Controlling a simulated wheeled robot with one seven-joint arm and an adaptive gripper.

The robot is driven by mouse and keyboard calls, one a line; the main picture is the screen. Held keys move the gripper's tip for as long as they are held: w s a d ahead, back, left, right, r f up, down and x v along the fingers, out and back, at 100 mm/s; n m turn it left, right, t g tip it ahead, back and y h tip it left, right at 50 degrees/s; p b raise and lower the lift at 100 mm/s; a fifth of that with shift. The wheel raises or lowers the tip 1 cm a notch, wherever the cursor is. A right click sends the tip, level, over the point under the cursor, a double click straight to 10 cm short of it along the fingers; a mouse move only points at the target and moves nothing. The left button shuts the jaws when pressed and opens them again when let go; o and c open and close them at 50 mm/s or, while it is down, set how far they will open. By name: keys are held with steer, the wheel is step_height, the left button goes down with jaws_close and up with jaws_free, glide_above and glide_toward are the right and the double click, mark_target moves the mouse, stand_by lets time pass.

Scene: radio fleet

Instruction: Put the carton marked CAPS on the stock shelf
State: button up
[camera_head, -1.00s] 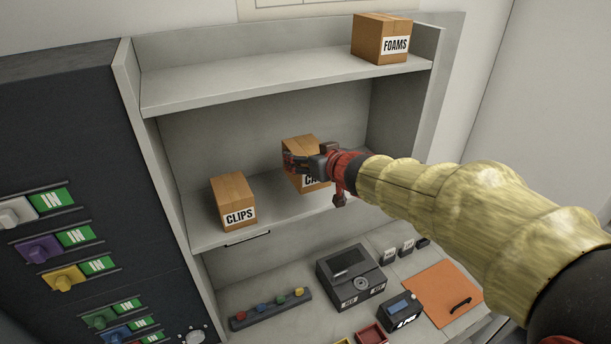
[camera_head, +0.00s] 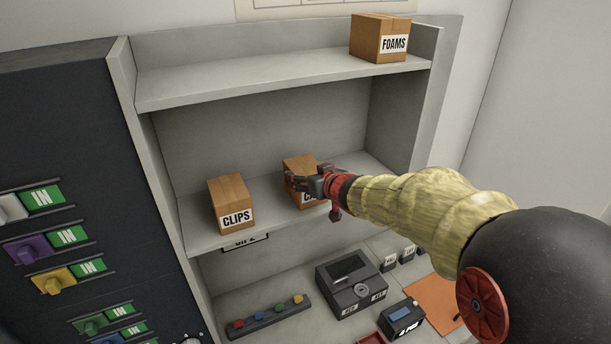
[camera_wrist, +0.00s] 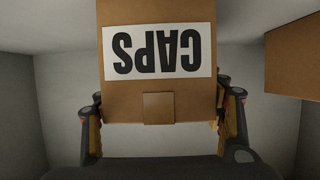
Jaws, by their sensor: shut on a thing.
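The brown carton marked CAPS (camera_head: 299,164) is at the middle shelf, right of the CLIPS carton, partly hidden by my gripper. My gripper (camera_head: 298,182) is shut on it. In the wrist view the CAPS carton (camera_wrist: 160,95) fills the middle, its label upside down, with one finger on each side. I cannot tell whether its base touches the shelf. The stock shelf (camera_head: 205,232) is a grey unit with a middle board and an upper board.
The CLIPS carton (camera_head: 231,203) stands left on the middle board. The FOAMS carton (camera_head: 379,39) stands on the upper board at right. Below are a black device (camera_head: 350,284) and a strip with coloured knobs (camera_head: 268,316). A dark panel (camera_head: 60,130) stands at left.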

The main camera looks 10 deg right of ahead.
steer(key=o, duration=1)
steer(key=shift+f, duration=0.25)
steer(key=shift+c, duration=0.2)
steer(key=o, duration=0.4)
steer(key=shift+r, duration=0.1)
steer(key=shift+c, duration=0.2)
steer(key=shift+o, duration=0.6)
